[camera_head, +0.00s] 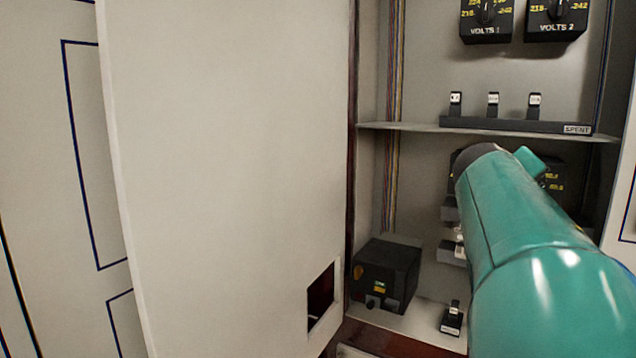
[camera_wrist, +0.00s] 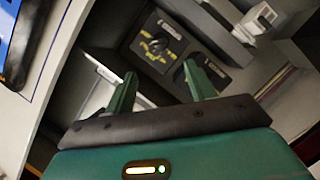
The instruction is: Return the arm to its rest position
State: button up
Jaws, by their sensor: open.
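My teal arm (camera_head: 530,255) reaches into the open cabinet from the lower right in the head view. It hides part of the lower compartment, and my gripper's fingers are not visible there. In the wrist view my gripper (camera_wrist: 158,92) shows two green fingers standing apart with nothing between them. Beyond the fingers are dark dial panels with yellow marks (camera_wrist: 158,45) on the cabinet's back wall. I cannot tell from the picture how far the fingertips are from the panels.
An open cabinet door (camera_head: 230,170) fills the left middle. A shelf (camera_head: 420,128) crosses above my arm, with a SPENT rail (camera_head: 510,125) holding 3 small parts. Two volt dials (camera_head: 487,18) hang above. A black box (camera_head: 386,275) stands on the cabinet floor, left of my arm.

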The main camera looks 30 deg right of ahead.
jog(key=shift+d, duration=0.1)
jog(key=w+a+f+n+t+y, duration=0.1)
jog(key=w+a+f+y, duration=0.2)
jog(key=a+f, duration=0.35)
jog(key=w+a+f+n+t+y, duration=0.1)
jog(key=w+a+f+t+y, duration=0.2)
jog(key=a, duration=0.7)
jog(key=w+a+f+n+y, duration=0.1)
jog(key=w+a+f+y, duration=0.1)
jog(key=a+f, duration=0.55)
jog(key=s+a+f+n+y, duration=0.1)
jog(key=s+a+f+y, duration=0.1)
jog(key=a+f, duration=0.2)
jog(key=s+a+f+y, duration=0.2)
jog(key=a+f, duration=0.3)
jog(key=a, duration=0.6)
jog(key=s+a+f+n+g+y, duration=0.1)
jog(key=s+a+f+y, duration=0.1)
jog(key=a, duration=0.6)
notch_tip(320, 180, down, 3)
jog(key=shift+s+a+r+n+y, duration=0.1)
jog(key=shift+s+a+n+y, duration=0.2)
jog(key=shift+y, duration=0.2)
jog(key=shift+w+d, duration=0.1)
jog(key=c, duration=0.4)
jog(key=shift+d, duration=0.1)
jog(key=shift+d, duration=0.1)
